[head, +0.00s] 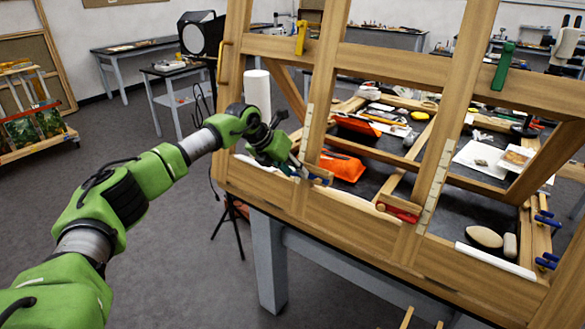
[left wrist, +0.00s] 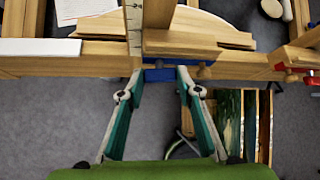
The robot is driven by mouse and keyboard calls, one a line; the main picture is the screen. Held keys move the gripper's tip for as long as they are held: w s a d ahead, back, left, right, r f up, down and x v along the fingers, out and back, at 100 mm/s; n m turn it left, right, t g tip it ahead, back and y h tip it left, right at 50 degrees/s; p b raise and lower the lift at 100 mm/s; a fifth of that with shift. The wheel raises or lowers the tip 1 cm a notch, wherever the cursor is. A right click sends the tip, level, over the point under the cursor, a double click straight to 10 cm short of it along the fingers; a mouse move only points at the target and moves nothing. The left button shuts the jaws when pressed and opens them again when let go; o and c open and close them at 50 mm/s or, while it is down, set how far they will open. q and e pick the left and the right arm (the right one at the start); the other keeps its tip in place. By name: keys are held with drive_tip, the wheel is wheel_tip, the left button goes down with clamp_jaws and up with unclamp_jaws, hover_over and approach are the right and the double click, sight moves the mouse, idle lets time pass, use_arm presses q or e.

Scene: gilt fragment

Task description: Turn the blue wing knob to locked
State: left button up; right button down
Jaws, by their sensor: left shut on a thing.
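A blue wing knob (head: 319,180) sits on the lower rail of the wooden frame (head: 350,218), beside a slotted upright. My left gripper (head: 304,172) reaches it from the left. In the left wrist view the knob (left wrist: 160,75) lies between the fingertips of my left gripper (left wrist: 160,73), which is shut on it. The fingers partly cover the knob, and I cannot read whether it stands at locked. My right gripper is not in view.
A red knob (head: 400,213) sits farther right along the rail. More blue knobs (head: 546,220) are at the right edge. A green clamp (head: 503,66) and a yellow clamp (head: 301,37) are on the upper rail. A white roll (head: 257,94) stands behind my left wrist.

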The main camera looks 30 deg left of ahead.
use_arm(q)
drive_tip(key=shift+d+m+y, duration=0.25)
drive_tip(key=shift+m+y, duration=0.45)
drive_tip(key=o, duration=1.1)
drive_tip(key=shift+o, duration=0.2)
drive_tip(key=shift+s+a+r, duration=0.1)
drive_tip(key=shift+s+r, duration=0.1)
drive_tip(key=shift+r, duration=0.05)
drive_tip(key=d+v, duration=0.1)
drive_tip(key=v, duration=1)
drive_tip(key=shift+a, duration=0.3)
